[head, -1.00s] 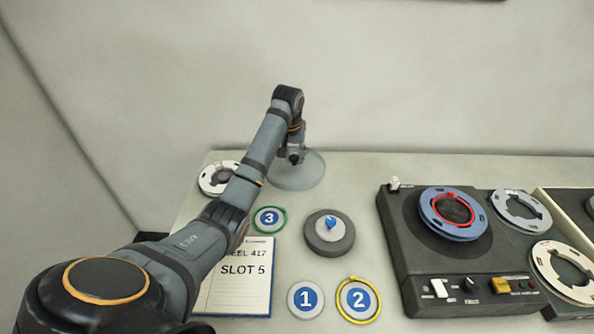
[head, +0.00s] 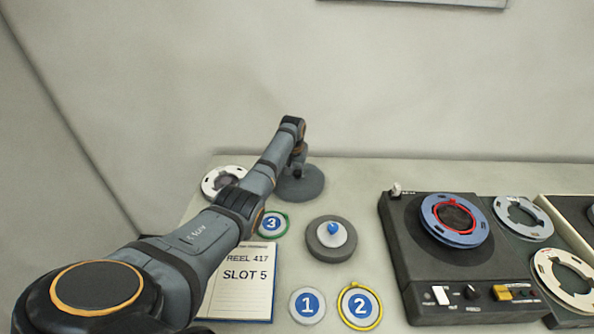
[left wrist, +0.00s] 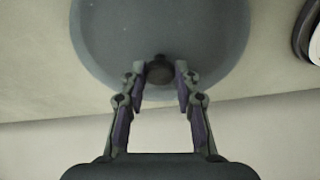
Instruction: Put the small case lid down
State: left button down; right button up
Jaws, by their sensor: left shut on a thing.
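The small case lid (head: 305,190) is a round grey disc at the back left of the table, just right of the white reel. My right gripper is not in view.
A dark grey round base (head: 316,247) with a blue-knobbed pale disc stands in front of the lid. Numbered discs 1 (head: 307,306), 2 (head: 360,306) and 3 (head: 271,223), a note card (head: 247,288), a white reel (head: 212,181) and a dark machine (head: 405,235) surround it.

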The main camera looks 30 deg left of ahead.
aim_at(295, 185)
pick_arm(q)
jog(key=c, duration=1)
grip_release()
jog(key=shift+f, duration=0.1)
jog(key=shift+r, duration=0.3)
jog(key=v, duration=1.2)
jog(key=shift+s+f, duration=0.1)
jog(key=shift+f, duration=0.1)
